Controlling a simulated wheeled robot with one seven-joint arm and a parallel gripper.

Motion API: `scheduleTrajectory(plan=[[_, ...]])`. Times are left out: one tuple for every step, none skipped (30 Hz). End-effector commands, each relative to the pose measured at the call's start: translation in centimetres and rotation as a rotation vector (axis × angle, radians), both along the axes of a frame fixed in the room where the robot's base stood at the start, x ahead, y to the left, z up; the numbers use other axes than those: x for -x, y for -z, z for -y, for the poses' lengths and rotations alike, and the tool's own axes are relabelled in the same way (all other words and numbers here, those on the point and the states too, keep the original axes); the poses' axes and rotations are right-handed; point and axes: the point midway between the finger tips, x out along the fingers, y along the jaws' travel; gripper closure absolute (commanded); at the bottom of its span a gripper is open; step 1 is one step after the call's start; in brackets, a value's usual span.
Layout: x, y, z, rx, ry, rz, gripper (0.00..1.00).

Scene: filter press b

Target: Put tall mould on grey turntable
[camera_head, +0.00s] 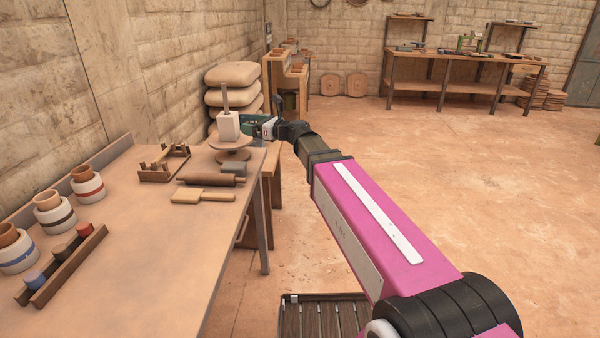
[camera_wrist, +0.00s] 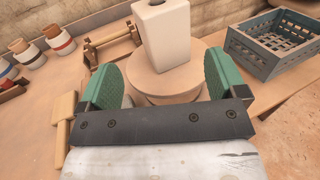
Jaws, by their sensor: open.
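A tall white block-shaped mould (camera_head: 228,126) stands upright on a round tan-brown turntable (camera_head: 230,144) near the far end of the workbench. A grey rod (camera_head: 225,97) rises above the mould; I cannot tell whether it is joined to it. My gripper (camera_wrist: 162,68) is open with green fingers spread on either side of the disc. The mould is beyond the fingertips, with clear gaps between. In the head view my gripper (camera_head: 255,122) is right of the mould.
Jars (camera_head: 48,212) line the bench's left side. A blue-grey crate (camera_wrist: 273,48) stands at the right in the wrist view.

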Motion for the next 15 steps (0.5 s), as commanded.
scheduleTrajectory(plan=[[0.1,0.2,0.1,0.010,0.000,0.006,0.10],[0.1,0.5,0.2,0.023,-0.001,0.015,0.10],[0.2,1.1,0.5,0.051,-0.003,0.031,0.10],[0.4,1.7,0.8,0.079,-0.005,0.050,0.10],[0.6,2.4,1.1,0.116,-0.009,0.071,0.10],[0.8,3.6,1.7,0.174,-0.018,0.108,0.10],[1.1,4.6,2.3,0.225,-0.025,0.139,0.10],[1.3,5.7,2.9,0.281,-0.036,0.175,0.10],[1.8,7.4,3.8,0.364,-0.057,0.224,0.10],[2.2,8.7,4.6,0.430,-0.074,0.262,0.10],[2.6,10.1,5.5,0.499,-0.096,0.303,0.10],[3.2,12.0,6.6,0.590,-0.131,0.355,0.10],[3.7,13.4,7.6,0.659,-0.162,0.395,0.10],[4.2,14.8,8.6,0.730,-0.196,0.436,0.10],[5.0,16.8,10.1,0.828,-0.251,0.488,0.10]])
